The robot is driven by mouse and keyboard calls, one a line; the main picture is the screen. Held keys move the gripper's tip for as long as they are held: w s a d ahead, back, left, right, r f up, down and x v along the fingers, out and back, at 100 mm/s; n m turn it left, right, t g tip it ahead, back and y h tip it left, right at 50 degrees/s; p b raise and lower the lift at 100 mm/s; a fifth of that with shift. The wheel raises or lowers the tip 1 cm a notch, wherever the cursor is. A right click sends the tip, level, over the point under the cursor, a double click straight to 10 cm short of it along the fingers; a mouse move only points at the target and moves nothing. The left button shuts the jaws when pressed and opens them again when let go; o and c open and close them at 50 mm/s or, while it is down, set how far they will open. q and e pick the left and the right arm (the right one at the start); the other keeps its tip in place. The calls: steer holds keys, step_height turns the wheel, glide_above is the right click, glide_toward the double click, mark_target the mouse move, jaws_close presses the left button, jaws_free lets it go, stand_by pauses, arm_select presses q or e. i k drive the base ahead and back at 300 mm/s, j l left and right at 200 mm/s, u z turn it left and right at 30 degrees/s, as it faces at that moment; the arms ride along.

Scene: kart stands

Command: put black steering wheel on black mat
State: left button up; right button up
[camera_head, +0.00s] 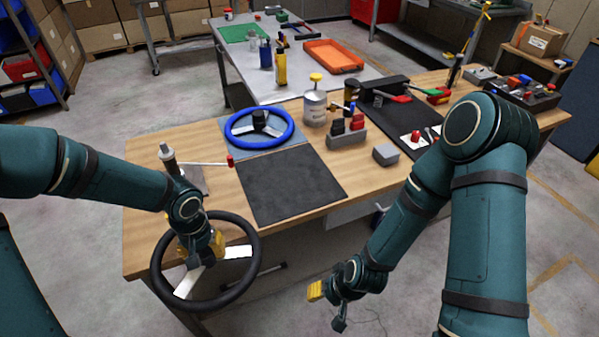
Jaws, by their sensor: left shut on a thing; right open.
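The black steering wheel (254,279) has a thick dark rim and pale spokes. It hangs tilted at the front left edge of the wooden table. My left gripper (207,252) is shut on the wheel near its hub, and the gripper covers much of the hub. The black mat (291,186) lies bare on the table, to the right of and beyond the wheel. My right gripper (326,298) is open and empty, low in front of the table, right of the wheel.
A blue steering wheel (233,137) lies on a grey-blue mat (281,155) behind the black mat. A lever with a red knob (230,160) stands left of the black mat. A tin can (315,108), a tool holder (346,139) and a grey block (386,154) stand to the right.

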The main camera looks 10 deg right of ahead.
mark_target(287, 181)
steer(key=i+l+z, duration=0.25)
steer(key=i, duration=0.2)
steer(key=i+l+z, duration=0.2)
steer(key=i, duration=0.25)
steer(key=l, duration=0.1)
